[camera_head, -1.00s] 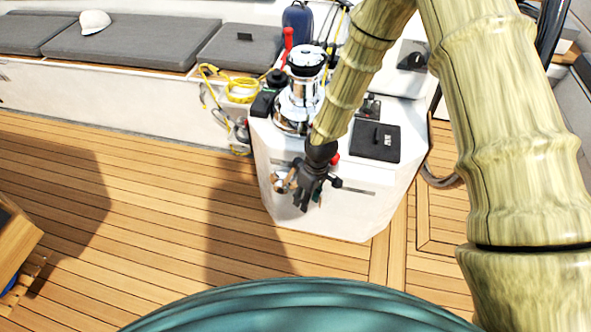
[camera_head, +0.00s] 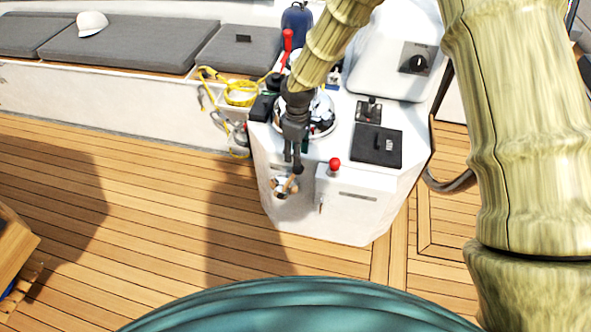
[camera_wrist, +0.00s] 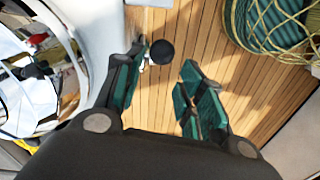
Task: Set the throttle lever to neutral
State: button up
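A round black knob (camera_wrist: 160,52) on a short pale stem shows in the wrist view, near the left fingertip and in line with the gap; it looks like the throttle lever's end. In the head view a small metal-and-brown fitting (camera_head: 283,186) sits on the console's front face, just below the fingertips; I cannot tell the lever's angle. My gripper (camera_head: 293,160) points down in front of the console. Its fingers (camera_wrist: 165,75) are apart in the wrist view with nothing held. Whether a finger touches the knob is unclear.

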aim_at(295, 172)
jog(key=shift+s+a+f+p, duration=0.1)
jog(key=shift+f+p, duration=0.4)
jog(key=shift+f, duration=2.15)
jog(key=shift+s+a+f+p, duration=0.1)
jog(key=shift+f+p, duration=0.4)
jog(key=shift+f, duration=2.15)
jog(key=c, duration=0.8)
jog(key=shift+w, duration=0.15)
grip_shut()
jog(key=shift+w, duration=0.1)
